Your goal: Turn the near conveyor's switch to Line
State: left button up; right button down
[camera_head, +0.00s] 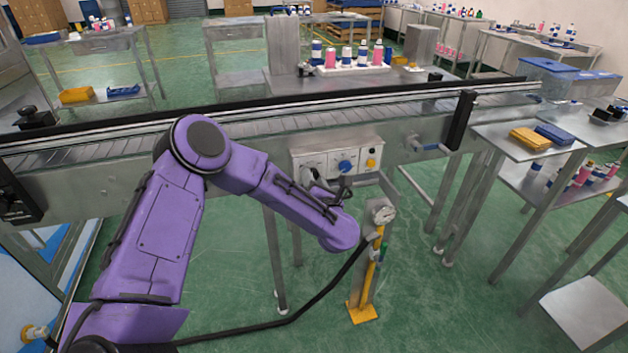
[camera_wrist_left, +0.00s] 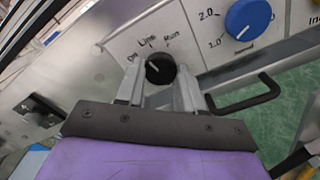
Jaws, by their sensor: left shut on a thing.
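The near conveyor's switch is a black round knob (camera_wrist_left: 160,68) on a light panel. Printed words, including Line and Run, arc above it. A pale mark shows on its face; I cannot tell surely which word it points at. My left gripper (camera_wrist_left: 161,80) has one finger on each side of the knob and is shut on it. In the head view the control box (camera_head: 357,147) hangs on the near side of the conveyor (camera_head: 90,153). There my left gripper (camera_head: 313,180) is at the box's left part and hides the knob. My right gripper is out of view.
A blue dial (camera_wrist_left: 248,18) sits right of the knob, with a dark bar handle (camera_wrist_left: 245,97) below. A side table (camera_head: 490,137) with yellow and blue trays stands further right.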

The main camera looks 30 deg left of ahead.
pick_arm(q)
jog(key=shift+m, duration=1.1)
jog(key=o, duration=1)
jog(key=shift+o, duration=0.2)
jog(key=shift+d, duration=0.1)
jog(key=b+v, duration=0.1)
jog(key=v, duration=0.9)
jog(key=shift+s+d, duration=0.15)
